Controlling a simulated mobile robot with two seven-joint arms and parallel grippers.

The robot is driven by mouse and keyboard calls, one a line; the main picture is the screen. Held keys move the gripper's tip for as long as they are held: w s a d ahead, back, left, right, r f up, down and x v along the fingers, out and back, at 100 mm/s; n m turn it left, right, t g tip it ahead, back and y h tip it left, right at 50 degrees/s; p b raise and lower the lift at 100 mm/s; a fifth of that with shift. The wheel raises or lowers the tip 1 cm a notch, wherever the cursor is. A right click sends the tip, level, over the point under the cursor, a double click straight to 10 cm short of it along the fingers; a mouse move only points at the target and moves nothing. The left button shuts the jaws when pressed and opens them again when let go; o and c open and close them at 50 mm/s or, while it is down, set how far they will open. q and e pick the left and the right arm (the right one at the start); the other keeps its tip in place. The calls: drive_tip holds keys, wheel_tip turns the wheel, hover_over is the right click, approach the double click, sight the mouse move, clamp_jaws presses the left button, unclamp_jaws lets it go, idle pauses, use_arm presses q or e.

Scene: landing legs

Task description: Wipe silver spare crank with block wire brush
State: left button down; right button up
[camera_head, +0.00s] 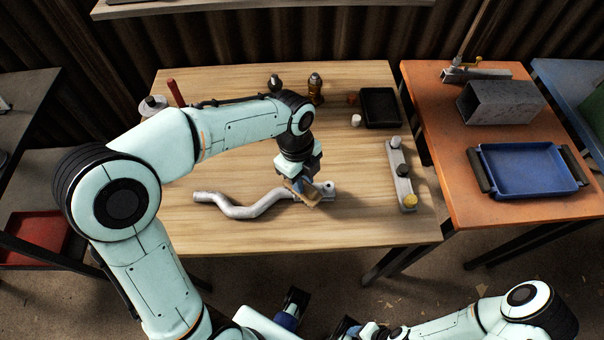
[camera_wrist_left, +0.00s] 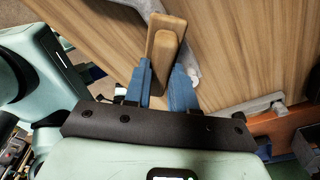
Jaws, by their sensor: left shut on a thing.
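The silver spare crank (camera_head: 240,211), a bent grey bar, lies on the wooden table near its front, with its flat end to the right. My left gripper (camera_head: 299,184) is shut on the block wire brush (camera_head: 307,196), over the crank's right part. In the left wrist view the blue fingers clasp the brush's wooden block (camera_wrist_left: 163,45), and part of the crank (camera_wrist_left: 189,62) shows behind it. The bristles are hidden, so I cannot tell whether they touch the crank. My right gripper (camera_head: 318,318) is low at the front, its dark fingertips apart and empty.
A grey bar with knobs (camera_head: 402,178) lies at the table's right. A black tray (camera_head: 380,108), a white cup-like piece (camera_head: 356,120) and a brass fitting (camera_head: 315,88) stand at the back. An orange table (camera_head: 450,150) with a blue tray (camera_head: 526,171) adjoins right. The table's front left is clear.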

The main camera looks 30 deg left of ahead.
use_arm(q)
drive_tip(key=shift+w+a+f+p, duration=0.1)
drive_tip(key=shift+w+a+p, duration=0.2)
drive_tip(key=shift+w, duration=0.3)
drive_tip(key=shift+w+a+p, duration=0.2)
drive_tip(key=shift+w+a, duration=0.1)
drive_tip(key=shift+w, duration=0.25)
drive_tip(key=shift+s, duration=0.15)
drive_tip(key=shift+s+d+f+b, duration=0.1)
drive_tip(key=shift+s+d+b, duration=0.2)
drive_tip(key=shift+s, duration=0.25)
drive_tip(key=shift+s+d+b, duration=0.2)
drive_tip(key=shift+s+d, duration=0.05)
drive_tip(key=shift+s, duration=0.25)
drive_tip(key=shift+w+a+p, duration=0.25)
drive_tip(key=shift+w+p, duration=0.15)
drive_tip(key=shift+w+a+r+p, duration=0.1)
drive_tip(key=shift+w+a+p, duration=0.25)
drive_tip(key=shift+w, duration=0.25)
drive_tip(key=shift+w+a+r+p, duration=0.1)
drive_tip(key=shift+w+a+p, duration=0.2)
drive_tip(key=shift+w, duration=0.25)
drive_tip(key=shift+d+r, duration=0.1)
